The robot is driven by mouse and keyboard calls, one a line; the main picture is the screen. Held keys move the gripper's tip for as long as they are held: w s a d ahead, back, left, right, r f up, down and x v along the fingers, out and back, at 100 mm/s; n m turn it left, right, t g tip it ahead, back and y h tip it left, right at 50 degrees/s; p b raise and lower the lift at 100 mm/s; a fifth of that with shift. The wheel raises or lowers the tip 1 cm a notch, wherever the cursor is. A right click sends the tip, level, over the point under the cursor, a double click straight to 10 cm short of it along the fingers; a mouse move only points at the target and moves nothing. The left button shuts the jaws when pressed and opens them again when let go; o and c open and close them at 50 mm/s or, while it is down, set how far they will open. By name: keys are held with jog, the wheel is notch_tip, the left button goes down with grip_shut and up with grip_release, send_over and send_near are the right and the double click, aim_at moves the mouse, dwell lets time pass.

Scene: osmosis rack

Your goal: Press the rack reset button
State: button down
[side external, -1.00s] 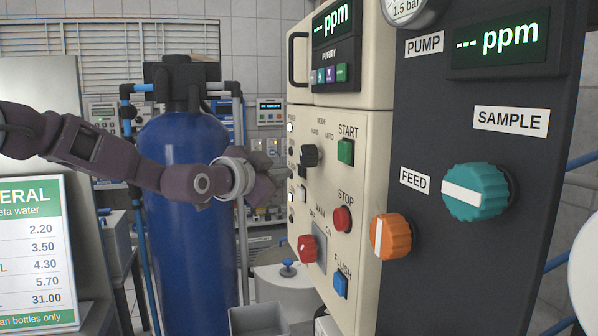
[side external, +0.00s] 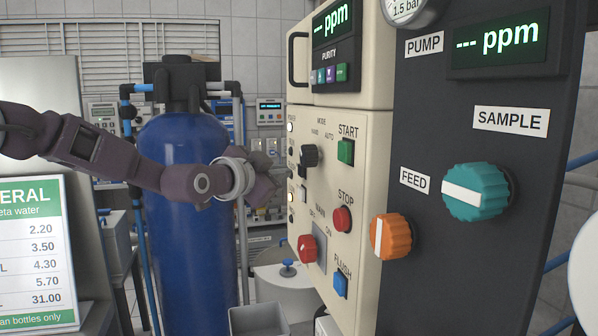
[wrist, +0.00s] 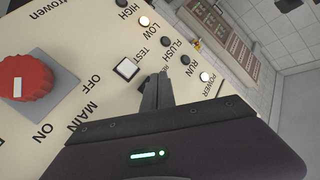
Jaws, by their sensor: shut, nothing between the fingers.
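A white square button (wrist: 126,68) with a dark frame is set in the cream panel (wrist: 90,30) beside the word TEST. I see no label that reads RESET. The same button appears to show as a small pale square (side external: 303,195) in the side external view. My gripper (wrist: 163,76) is shut and empty. In the wrist view its fingertips lie just to the right of the white button. In the side external view my gripper (side external: 266,183) is close to the panel's left part; whether it touches the panel cannot be told.
A red MAIN knob (wrist: 24,77) is on the panel. Small lamps run along its edge; the LOW lamp (wrist: 144,21) and POWER lamp (wrist: 206,77) are lit. A black MODE knob (side external: 309,156), green START button (side external: 346,151) and red STOP button (side external: 342,219) are nearby. A blue tank (side external: 185,250) stands behind my arm.

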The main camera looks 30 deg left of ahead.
jog(key=shift+w, duration=0.1)
dwell(0.3)
jog(key=shift+w+d, duration=0.2)
jog(key=shift+d, duration=0.1)
jog(key=shift+w+d, duration=0.3)
jog(key=shift+d, duration=0.05)
dwell(0.7)
jog(key=shift+s+a, duration=0.6)
jog(key=shift+a, duration=0.05)
jog(key=s+a, duration=0.3)
jog(key=shift+s+a, duration=0.25)
jog(key=shift+s, duration=0.05)
dwell(0.3)
dwell(0.6)
